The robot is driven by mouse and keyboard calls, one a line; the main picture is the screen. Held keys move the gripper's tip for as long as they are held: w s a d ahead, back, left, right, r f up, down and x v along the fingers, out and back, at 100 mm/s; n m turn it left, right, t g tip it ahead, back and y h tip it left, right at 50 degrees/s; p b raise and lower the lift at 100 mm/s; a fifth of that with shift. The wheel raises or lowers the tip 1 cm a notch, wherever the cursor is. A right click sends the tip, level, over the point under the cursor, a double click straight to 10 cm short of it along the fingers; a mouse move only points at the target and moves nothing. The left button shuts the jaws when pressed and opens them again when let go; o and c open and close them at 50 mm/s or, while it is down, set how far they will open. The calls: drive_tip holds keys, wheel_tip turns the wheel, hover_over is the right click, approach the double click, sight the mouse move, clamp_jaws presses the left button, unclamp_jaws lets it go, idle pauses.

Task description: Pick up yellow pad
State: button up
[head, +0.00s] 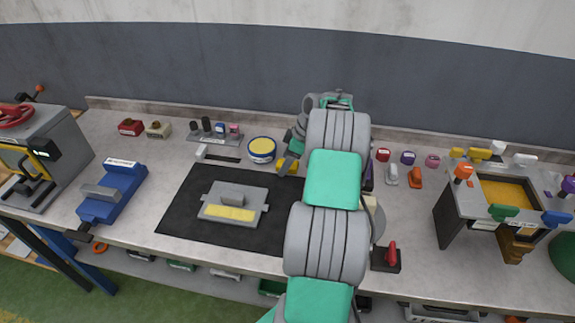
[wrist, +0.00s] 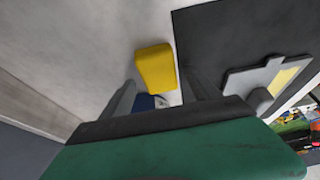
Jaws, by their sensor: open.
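The yellow pad (wrist: 155,68) is a small block with rounded edges on the pale bench top, just off the black mat (wrist: 215,40). In the head view the yellow pad (head: 284,168) shows partly, beside the mat's right back corner, with my gripper in front of it. My gripper (head: 292,153) points down over it. In the wrist view the two grey fingers of my gripper (wrist: 161,84) stand apart, with the pad seen between and beyond their tips. I see no contact; the exact gap cannot be told.
A grey plate with a yellow strip (head: 232,198) lies on the mat. A round yellow-topped tin (head: 262,149) stands close left of my gripper. A blue vise-like tool (head: 113,192) is at left, and a framed yellow tray (head: 470,197) at right.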

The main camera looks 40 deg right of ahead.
sight(281, 162)
drive_tip(key=shift+f+b, duration=0.2)
drive_tip(key=shift+b, duration=0.1)
drive_tip(key=shift+r, duration=0.1)
drive_tip(key=c, duration=1.4)
drive_tip(key=shift+r, duration=0.1)
drive_tip(key=shift+r+p, duration=0.2)
drive_tip(key=shift+p, duration=0.15)
wheel_tip(281, 162, up, 3)
drive_tip(key=shift+d+f+b, duration=0.1)
drive_tip(key=shift+f+b, duration=0.1)
drive_tip(key=shift+b, duration=0.55)
drive_tip(key=a+r+b, duration=0.1)
drive_tip(key=a+r, duration=0.2)
drive_tip(key=a, duration=0.1)
drive_tip(key=a+r+b, duration=0.1)
drive_tip(key=a+r, duration=0.2)
drive_tip(key=a, duration=0.2)
drive_tip(key=a+r+b, duration=0.1)
drive_tip(key=a+r, duration=0.3)
drive_tip(key=a, duration=0.1)
drive_tip(key=shift+s+a, duration=0.1)
drive_tip(key=shift+s, duration=0.25)
